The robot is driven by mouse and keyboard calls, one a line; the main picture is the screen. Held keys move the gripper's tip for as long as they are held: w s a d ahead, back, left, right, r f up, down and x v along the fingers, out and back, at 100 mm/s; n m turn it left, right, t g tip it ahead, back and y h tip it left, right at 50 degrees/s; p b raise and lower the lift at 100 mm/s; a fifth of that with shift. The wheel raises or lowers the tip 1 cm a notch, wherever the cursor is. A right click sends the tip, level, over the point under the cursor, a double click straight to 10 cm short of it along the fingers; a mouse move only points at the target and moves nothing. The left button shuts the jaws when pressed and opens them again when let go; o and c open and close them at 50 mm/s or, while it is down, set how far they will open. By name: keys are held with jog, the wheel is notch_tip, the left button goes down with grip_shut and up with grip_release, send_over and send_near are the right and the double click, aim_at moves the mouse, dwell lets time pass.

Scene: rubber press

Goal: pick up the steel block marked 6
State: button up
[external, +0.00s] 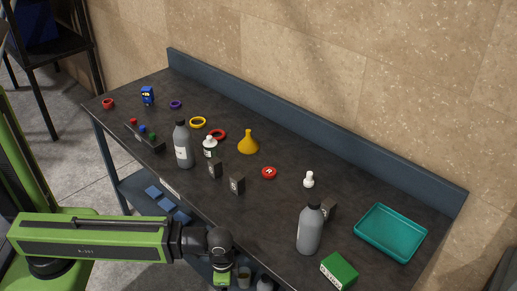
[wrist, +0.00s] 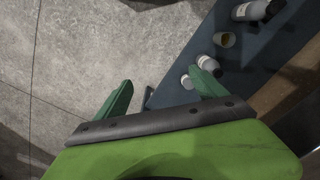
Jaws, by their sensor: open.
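Three dark steel blocks stand on the bench in the external view. One block (external: 214,168) is beside a small white-capped bottle, one block (external: 237,184) is just right of it near the front edge, and another block (external: 330,209) is partly hidden behind a large grey bottle. Their pale marks are too small to read surely, so I cannot tell which is the 6. My gripper (external: 222,278) hangs in front of the bench's front edge, apart from the blocks. In the wrist view my gripper (wrist: 162,91) is open and empty, its two green fingers spread; no block shows there.
Grey bottles (external: 183,146) (external: 309,231), a yellow funnel (external: 248,144), a red disc (external: 269,173), a green box (external: 339,269) and a teal tray (external: 390,234) share the bench. Bottles (wrist: 207,63) stand on the lower shelf (wrist: 188,98). Bare floor (wrist: 90,50) lies left of it.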

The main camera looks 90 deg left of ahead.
jog(key=c, duration=0.3)
jog(key=shift+c, duration=0.2)
